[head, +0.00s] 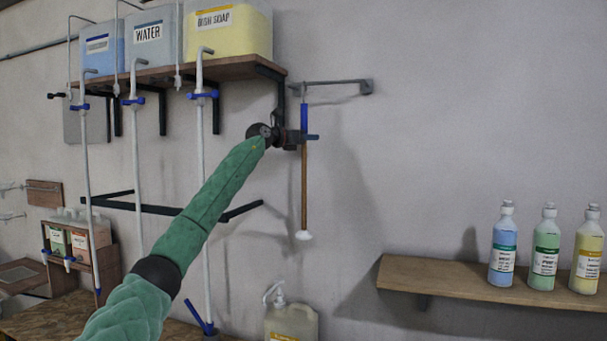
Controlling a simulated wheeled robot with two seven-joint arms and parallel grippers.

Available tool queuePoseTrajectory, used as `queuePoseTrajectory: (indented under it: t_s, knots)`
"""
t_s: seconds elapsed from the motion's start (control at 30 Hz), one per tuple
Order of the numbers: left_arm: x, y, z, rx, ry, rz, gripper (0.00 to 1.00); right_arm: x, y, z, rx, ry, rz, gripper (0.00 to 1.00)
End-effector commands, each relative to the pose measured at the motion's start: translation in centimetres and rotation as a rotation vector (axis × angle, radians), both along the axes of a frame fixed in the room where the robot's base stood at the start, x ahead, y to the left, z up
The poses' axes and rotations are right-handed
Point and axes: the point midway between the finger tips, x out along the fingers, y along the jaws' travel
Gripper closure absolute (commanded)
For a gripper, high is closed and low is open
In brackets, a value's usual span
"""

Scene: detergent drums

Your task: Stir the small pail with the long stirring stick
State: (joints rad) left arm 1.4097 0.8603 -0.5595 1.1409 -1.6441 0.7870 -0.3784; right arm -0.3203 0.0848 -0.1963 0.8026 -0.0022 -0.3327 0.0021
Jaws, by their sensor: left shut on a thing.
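The long stirring stick (304,190) hangs upright below a wall rail. It has a blue upper handle, a brown wooden shaft and a white rounded end at the bottom. My left gripper (306,137) is shut on the stick at the lower part of its blue handle. The top of the stick is close to the rail; I cannot tell whether it still hangs on it. The small pail is not in view. My right gripper is not in view.
The metal rail (338,83) sticks out just above the stick. A shelf (230,68) holds several liquid containers with pipes running down. A jug with a pump (291,322) stands below. A wooden shelf (440,278) at right carries three bottles. The wall between is bare.

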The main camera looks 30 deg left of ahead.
Motion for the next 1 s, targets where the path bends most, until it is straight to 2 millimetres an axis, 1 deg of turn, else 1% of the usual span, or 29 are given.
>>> queuePoseTrajectory:
  t_s: [0.17, 1.0]
  knots:
    - [0.0, 0.0, 0.2, 0.000, 0.000, 0.000, 1.00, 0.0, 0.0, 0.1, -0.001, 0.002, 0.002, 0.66]
    - [0.0, 0.0, 3.5, 0.000, 0.000, 0.000, 1.00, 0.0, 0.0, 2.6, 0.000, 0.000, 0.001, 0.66]
